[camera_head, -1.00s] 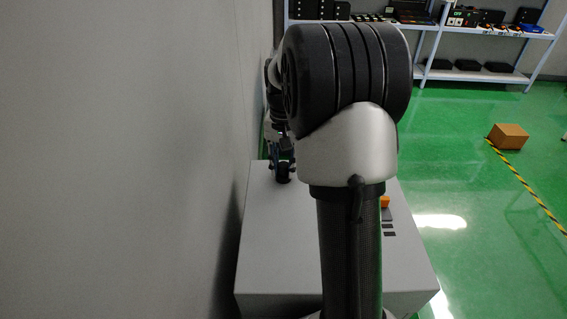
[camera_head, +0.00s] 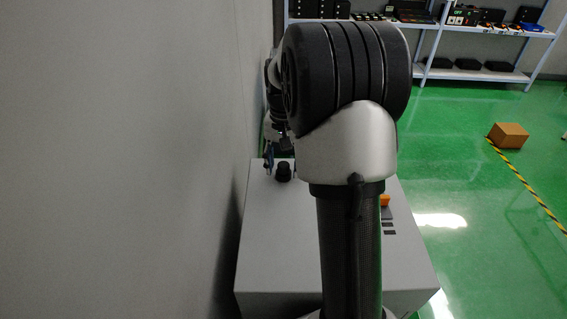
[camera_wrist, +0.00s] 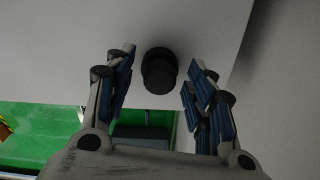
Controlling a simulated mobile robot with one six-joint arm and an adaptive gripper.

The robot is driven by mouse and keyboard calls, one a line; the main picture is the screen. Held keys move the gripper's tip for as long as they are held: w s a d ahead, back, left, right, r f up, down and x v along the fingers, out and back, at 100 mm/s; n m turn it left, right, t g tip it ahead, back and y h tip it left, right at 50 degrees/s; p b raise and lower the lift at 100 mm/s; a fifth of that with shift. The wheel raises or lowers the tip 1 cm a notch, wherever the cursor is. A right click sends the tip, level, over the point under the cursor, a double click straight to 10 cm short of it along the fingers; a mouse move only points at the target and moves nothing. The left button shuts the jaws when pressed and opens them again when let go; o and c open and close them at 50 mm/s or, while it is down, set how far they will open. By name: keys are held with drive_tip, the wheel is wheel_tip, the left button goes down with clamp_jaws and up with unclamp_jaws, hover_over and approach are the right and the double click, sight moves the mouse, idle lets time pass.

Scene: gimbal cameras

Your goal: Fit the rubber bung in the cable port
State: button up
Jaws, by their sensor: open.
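The black rubber bung (camera_head: 283,173) stands upright on the far left of the grey cabinet top (camera_head: 285,240), near the wall. It also shows as a dark round-ended cylinder in the wrist view (camera_wrist: 159,71). My gripper (camera_wrist: 162,56) is open, with its blue-padded fingers spread left and right of the bung and a gap on both sides. In the head view my gripper (camera_head: 281,162) is partly hidden behind my arm, just above and behind the bung. I see no open cable port; whether the bung sits in one I cannot tell.
A grey wall (camera_head: 120,160) runs close along the left of the cabinet. An orange part (camera_head: 384,200) and dark slots (camera_head: 389,228) are on the cabinet's right side, partly behind my arm. A shelf rack (camera_head: 470,76) and a cardboard box (camera_head: 508,136) stand beyond on green floor.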

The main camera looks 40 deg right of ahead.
wheel_tip(320, 180, up, 12)
idle(0.6)
idle(0.5)
